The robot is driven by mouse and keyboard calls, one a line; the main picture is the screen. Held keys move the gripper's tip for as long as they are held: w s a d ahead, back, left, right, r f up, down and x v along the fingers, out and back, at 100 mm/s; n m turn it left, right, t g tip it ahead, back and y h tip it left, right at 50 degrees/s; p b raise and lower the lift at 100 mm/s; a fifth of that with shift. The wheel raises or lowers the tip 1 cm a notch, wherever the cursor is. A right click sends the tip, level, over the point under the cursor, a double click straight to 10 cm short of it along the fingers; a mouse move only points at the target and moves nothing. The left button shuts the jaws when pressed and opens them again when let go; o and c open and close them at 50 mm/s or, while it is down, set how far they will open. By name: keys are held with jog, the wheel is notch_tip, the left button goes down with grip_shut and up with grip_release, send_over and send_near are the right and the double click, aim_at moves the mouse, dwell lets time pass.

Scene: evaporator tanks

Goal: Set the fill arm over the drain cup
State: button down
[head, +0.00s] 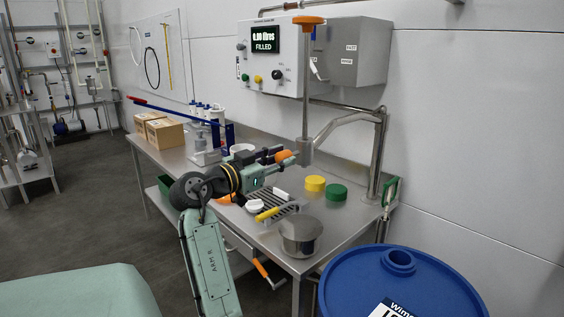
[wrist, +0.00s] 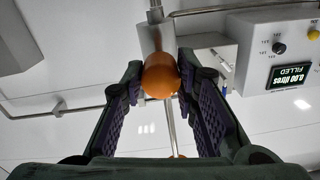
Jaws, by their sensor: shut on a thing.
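The fill arm (head: 345,123) is a bent steel pipe reaching left from an upright post (head: 377,160) at the bench's back right. Its nozzle end (head: 305,147) hangs above the bench, with a tall rod and orange T-handle (head: 309,20) above it. My gripper (head: 285,156) is shut on an orange knob (wrist: 160,76) beside the nozzle; the knob sits between both fingers in the wrist view (wrist: 161,72). A round steel vessel (head: 300,236) stands at the bench's front right, away from the nozzle. I cannot tell whether this is the drain cup.
A slotted grate (head: 283,210) with white and yellow items lies below my gripper. Yellow (head: 315,183) and green (head: 336,191) caps sit right of it. A control box (head: 290,62) reads "FILLED". A blue drum (head: 400,285) stands front right; boxes (head: 165,133) sit on the bench's left.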

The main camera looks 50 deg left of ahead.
jog(key=shift+a, duration=0.25)
jog(key=shift+w, duration=0.1)
jog(key=c, duration=1.2)
grip_release()
jog(key=shift+c, duration=0.2)
jog(key=s+d, duration=0.1)
jog(key=s, duration=1.1)
jog(key=shift+d, duration=0.25)
